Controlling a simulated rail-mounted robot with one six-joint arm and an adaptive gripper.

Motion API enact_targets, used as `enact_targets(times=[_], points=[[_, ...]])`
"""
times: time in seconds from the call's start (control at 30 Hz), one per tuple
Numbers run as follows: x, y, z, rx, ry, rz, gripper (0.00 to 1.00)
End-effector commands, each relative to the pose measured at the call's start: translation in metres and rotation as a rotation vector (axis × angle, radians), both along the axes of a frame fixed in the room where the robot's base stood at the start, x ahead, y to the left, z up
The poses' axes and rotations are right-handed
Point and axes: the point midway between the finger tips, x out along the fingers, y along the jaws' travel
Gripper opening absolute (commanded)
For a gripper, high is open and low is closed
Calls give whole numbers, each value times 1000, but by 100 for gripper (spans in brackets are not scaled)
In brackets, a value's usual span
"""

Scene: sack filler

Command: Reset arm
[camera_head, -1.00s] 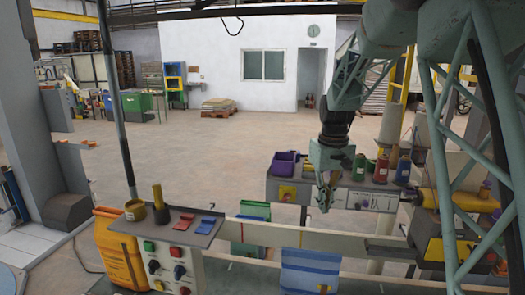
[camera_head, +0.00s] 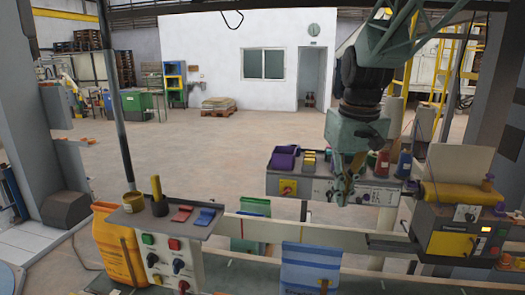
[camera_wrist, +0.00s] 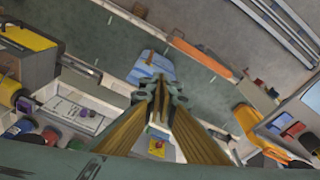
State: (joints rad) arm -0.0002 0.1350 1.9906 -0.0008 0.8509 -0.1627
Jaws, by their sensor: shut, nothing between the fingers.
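My gripper (camera_head: 347,192) hangs pointing down in the head view, in front of the grey bench (camera_head: 292,188) with bottles and bins. Its fingers are together and hold nothing. In the wrist view my gripper (camera_wrist: 158,100) shows as two long yellowish fingers that meet near the middle. A blue sack (camera_head: 310,267) hangs at the conveyor, below and left of the gripper in the head view. The blue sack also shows beyond the fingertips in the wrist view (camera_wrist: 152,68), apart from them.
A control box (camera_head: 165,250) with buttons and an orange sack (camera_head: 120,250) stand at the left. A yellow and grey sealing machine (camera_head: 455,235) stands at the right. A purple bin (camera_head: 283,158) and bottles (camera_head: 382,163) sit on the bench. Open floor lies behind.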

Motion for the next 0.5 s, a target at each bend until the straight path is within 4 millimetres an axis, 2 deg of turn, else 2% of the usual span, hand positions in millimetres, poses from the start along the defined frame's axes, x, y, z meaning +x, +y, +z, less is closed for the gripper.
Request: enact_targets(times=[0.5], points=[[-90,0,23,8,-44,-38,0]])
